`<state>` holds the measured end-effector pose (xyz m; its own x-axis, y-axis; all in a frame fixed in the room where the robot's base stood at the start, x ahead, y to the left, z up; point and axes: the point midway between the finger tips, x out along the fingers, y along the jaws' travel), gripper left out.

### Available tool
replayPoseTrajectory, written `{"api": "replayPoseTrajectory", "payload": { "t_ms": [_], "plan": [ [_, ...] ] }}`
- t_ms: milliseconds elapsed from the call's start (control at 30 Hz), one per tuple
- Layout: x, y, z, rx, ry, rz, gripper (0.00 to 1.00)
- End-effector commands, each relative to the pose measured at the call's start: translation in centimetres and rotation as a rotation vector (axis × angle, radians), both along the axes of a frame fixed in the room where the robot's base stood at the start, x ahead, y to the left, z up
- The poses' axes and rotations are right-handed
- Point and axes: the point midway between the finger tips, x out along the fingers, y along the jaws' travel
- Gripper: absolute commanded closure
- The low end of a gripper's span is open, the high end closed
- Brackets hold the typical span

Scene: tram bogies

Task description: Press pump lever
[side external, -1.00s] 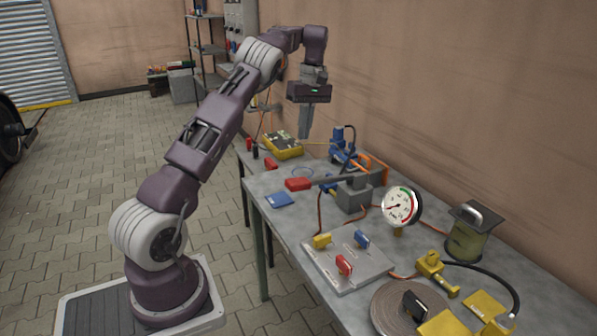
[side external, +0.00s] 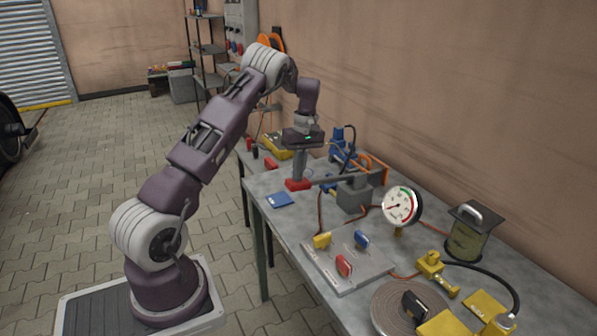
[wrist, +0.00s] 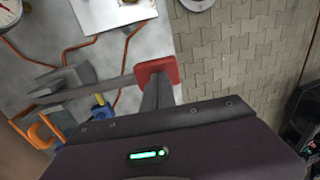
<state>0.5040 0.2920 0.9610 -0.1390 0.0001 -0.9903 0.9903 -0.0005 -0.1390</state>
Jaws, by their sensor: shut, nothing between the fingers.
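The pump is a grey block (side external: 353,194) on the metal table. Its grey lever bar (side external: 334,179) runs out to the left and ends in a red pad (side external: 297,185). My gripper (side external: 299,179) is shut and points down, with its fingertips right over the red pad. In the wrist view, the shut fingers (wrist: 157,80) reach the red pad (wrist: 158,67), and the lever bar (wrist: 112,86) leads left to the pump. I cannot tell whether the fingertips touch the pad. A round gauge (side external: 400,206) stands right of the pump, its needle pointing left.
A blue pad (side external: 279,200) lies at the table's front edge. A grey plate (side external: 347,270) with yellow, red and blue blocks is nearer the camera. An orange frame (side external: 374,166) and a blue device (side external: 340,145) stand behind the pump. A yellow case (side external: 277,144) lies farther back.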

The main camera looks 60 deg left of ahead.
Motion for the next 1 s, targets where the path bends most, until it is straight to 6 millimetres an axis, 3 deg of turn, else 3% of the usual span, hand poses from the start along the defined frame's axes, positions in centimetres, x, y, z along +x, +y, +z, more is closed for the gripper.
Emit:
{"api": "replayPoseTrajectory", "payload": {
  "t_ms": [267,600,1000],
  "plan": [
    [-0.4,0.0,-0.9,-0.002,-0.04,0.004,1.0],
    [-1.5,-0.1,-5.7,-0.006,-0.25,0.008,1.0],
    [-1.2,0.0,-10.4,-0.002,-0.25,0.001,1.0]
  ]
}}
